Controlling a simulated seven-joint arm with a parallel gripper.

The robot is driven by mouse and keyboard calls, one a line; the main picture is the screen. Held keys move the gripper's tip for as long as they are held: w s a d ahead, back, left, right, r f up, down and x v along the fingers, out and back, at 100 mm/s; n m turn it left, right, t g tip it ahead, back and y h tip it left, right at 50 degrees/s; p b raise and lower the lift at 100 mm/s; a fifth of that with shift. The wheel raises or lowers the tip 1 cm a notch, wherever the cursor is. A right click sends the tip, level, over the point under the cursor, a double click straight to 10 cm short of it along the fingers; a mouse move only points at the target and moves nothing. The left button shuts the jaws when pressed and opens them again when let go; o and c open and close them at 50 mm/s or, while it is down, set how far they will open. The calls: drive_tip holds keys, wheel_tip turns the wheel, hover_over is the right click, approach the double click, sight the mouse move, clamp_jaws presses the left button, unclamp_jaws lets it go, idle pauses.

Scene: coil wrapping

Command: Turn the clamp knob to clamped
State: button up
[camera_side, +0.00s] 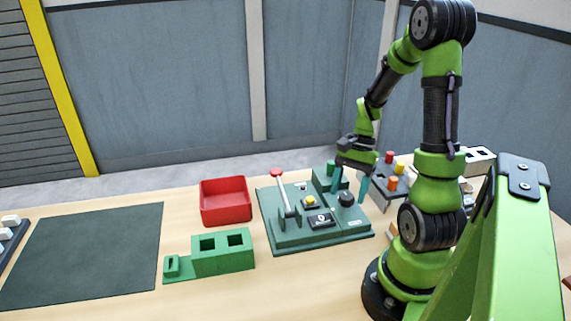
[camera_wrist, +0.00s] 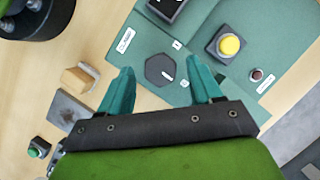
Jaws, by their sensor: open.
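The clamp knob appears to be the dark knob (camera_side: 346,199) at the right end of the green panel (camera_side: 290,238). In the wrist view the dark knob (camera_wrist: 160,70) is many-sided with a small pale mark. My gripper (camera_side: 350,190) is open above the panel, its two teal fingers pointing down around the knob's place. In the wrist view the fingertips (camera_wrist: 158,78) stand apart, one on each side of the knob. I see no contact, and their height over it is hard to tell. Small labels sit on the panel near the knob; their text is too small to read.
A red bin (camera_side: 225,202), a green block fixture (camera_side: 222,252) and a dark mat (camera_side: 85,255) lie left. Coloured pegs (camera_side: 391,183) stand behind, on the right.

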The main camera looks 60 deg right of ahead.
drive_tip(key=shift+a+f, duration=0.15)
drive_tip(key=shift+f, duration=0.3)
drive_tip(key=c, duration=1)
drive_tip(key=shift+c, duration=0.2)
